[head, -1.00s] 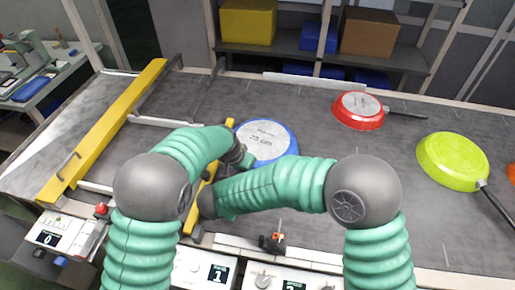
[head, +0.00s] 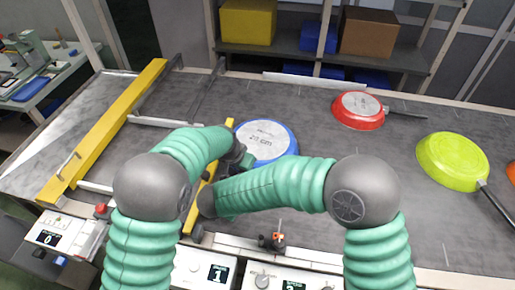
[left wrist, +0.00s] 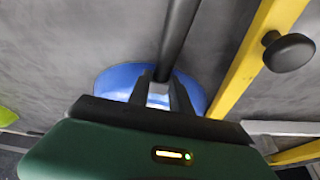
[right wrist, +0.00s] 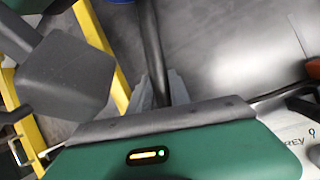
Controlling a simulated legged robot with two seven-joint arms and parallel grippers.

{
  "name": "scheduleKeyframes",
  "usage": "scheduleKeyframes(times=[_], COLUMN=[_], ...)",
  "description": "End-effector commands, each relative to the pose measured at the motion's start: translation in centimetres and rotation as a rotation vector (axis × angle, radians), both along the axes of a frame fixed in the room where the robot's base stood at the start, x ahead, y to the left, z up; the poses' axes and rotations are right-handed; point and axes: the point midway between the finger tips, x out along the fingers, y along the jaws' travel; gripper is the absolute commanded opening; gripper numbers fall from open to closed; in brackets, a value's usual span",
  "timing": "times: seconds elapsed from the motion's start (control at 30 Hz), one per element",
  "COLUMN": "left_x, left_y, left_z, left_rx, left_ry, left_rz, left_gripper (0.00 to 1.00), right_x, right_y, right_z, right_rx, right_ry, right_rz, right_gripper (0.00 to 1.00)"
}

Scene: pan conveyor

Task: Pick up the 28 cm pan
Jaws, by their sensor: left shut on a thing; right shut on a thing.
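The blue pan (head: 292,153) lies upside down on the grey conveyor in the head view. A round label on its base seems to read 28 cm. My left gripper (left wrist: 163,92) is shut on the dark pan handle (left wrist: 178,35), with the blue pan rim (left wrist: 113,80) close by in the left wrist view. My right gripper (right wrist: 160,92) is shut on a dark bar (right wrist: 150,40), which looks like the same handle, with a sliver of blue at the top edge. In the head view my arms hide the handle and most of both grippers.
A yellow bar (head: 229,128) stands close beside the blue pan. A longer yellow rail (head: 110,125) crosses the belt at left. A red pan (head: 350,118) and a green pan (head: 445,165) lie to the right. Control boxes (head: 203,272) line the front edge.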

Motion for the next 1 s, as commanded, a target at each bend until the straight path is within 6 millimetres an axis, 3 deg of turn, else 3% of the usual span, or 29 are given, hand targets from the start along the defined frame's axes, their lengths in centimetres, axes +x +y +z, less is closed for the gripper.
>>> scheduleKeyframes(times=[0.33,0.7,1.0], left_x=[0.2,0.2,0.3], left_y=[0.1,0.1,0.0], left_z=[0.7,5.4,5.4], left_rx=[0.0,-0.001,-0.001], left_ry=[-0.006,-0.014,-0.014], left_rz=[0.002,0.003,0.003], left_gripper=[0.0,0.0,0.0], right_x=[-0.3,-0.4,-0.4], right_y=[0.3,0.3,0.3], right_z=[0.5,5.1,5.1], right_rx=[0.005,0.003,0.003], right_ry=[0.005,0.001,0.001], right_rz=[0.006,0.007,0.006], right_gripper=[0.0,0.0,0.0])
